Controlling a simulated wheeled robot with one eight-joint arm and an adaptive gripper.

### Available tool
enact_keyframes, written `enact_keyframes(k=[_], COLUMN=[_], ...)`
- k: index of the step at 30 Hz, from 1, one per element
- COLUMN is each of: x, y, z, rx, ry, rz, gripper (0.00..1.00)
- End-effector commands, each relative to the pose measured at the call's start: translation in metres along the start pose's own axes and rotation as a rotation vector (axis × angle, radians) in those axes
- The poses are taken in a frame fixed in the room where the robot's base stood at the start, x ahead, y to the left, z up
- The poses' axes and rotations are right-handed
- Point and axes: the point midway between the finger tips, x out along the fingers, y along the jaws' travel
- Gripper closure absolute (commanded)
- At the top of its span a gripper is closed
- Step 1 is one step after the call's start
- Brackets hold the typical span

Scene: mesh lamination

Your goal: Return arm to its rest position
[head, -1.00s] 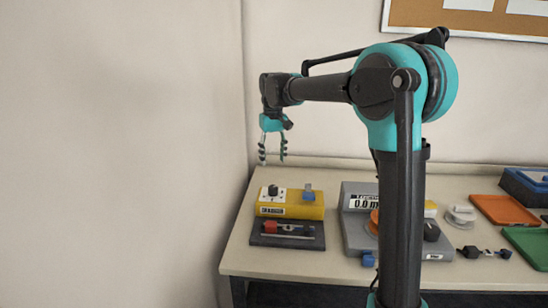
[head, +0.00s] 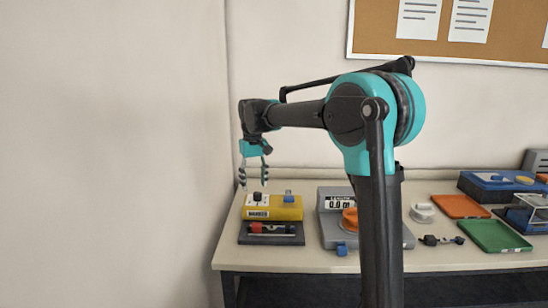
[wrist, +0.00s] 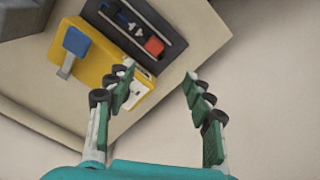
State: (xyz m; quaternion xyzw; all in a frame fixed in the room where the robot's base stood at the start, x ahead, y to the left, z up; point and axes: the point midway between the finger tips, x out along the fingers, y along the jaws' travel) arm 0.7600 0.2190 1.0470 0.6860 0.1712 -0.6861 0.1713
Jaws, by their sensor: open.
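My gripper (head: 254,178) hangs fingers-down above the left end of the bench, over the area of the yellow device. Its two fingers are apart with nothing between them; the open gripper also shows in the wrist view (wrist: 160,95). My arm reaches left from its upright column in the head view, with the elbow high. The yellow device (head: 285,208) with a dark knob and a blue part stands below and slightly right of the gripper. It also shows in the wrist view (wrist: 95,62), beside the fingers.
A dark tray with a red block (head: 270,238) lies in front of the yellow device. A grey machine with a display (head: 333,230) stands to its right, partly behind my arm. An orange tray (head: 460,206) and a green tray (head: 493,236) lie further right. The left wall is close to the gripper.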

Motion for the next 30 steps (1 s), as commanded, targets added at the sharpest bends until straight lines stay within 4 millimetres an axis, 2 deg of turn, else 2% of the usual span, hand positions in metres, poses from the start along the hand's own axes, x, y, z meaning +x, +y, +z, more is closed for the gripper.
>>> enact_keyframes(k=[2,11,17,20,23,26,30], x=[0.000,0.015,0.031,0.043,0.058,0.079,0.119], y=[0.000,0.022,0.043,0.055,0.069,0.084,0.102], z=[0.000,0.025,0.053,0.074,0.100,0.136,0.205], rx=[0.000,0.044,0.089,0.120,0.157,0.207,0.295], ry=[0.000,0.032,0.065,0.087,0.115,0.151,0.215], rz=[0.000,0.002,0.005,0.007,0.011,0.018,0.034], gripper=[0.47,0.47,0.47,0.47,0.47,0.47,0.47])
